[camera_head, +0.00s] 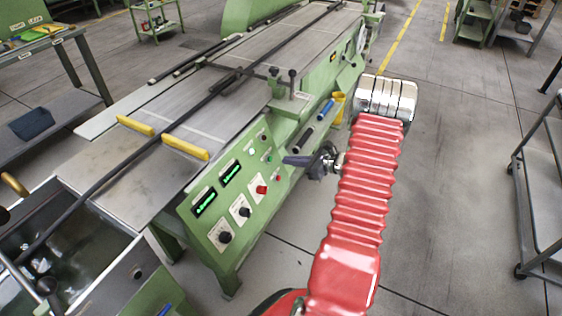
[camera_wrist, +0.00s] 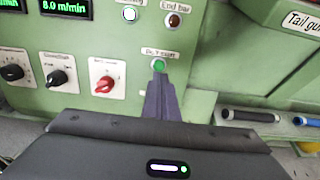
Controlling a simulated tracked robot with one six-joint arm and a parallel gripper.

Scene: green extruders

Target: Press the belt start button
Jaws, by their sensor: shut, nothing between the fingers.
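The belt start button (camera_wrist: 159,64) is a small round green button on the green machine's control panel, under a label reading roughly "Belt start". In the head view, the green button (camera_head: 269,158) sits on the panel's upper right part. My gripper (camera_head: 287,160) is shut and empty, its dark fingers pointing left at the panel. In the wrist view, the closed fingertips (camera_wrist: 159,78) appear just below the button and overlap its lower edge. I cannot tell whether they touch it.
The control panel also has a red knob (camera_wrist: 105,84), a black knob (camera_wrist: 58,77), a white button (camera_wrist: 129,14), a dark red button (camera_wrist: 174,20) and green displays (camera_wrist: 66,7). The belt surface (camera_head: 223,95) lies above the panel.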

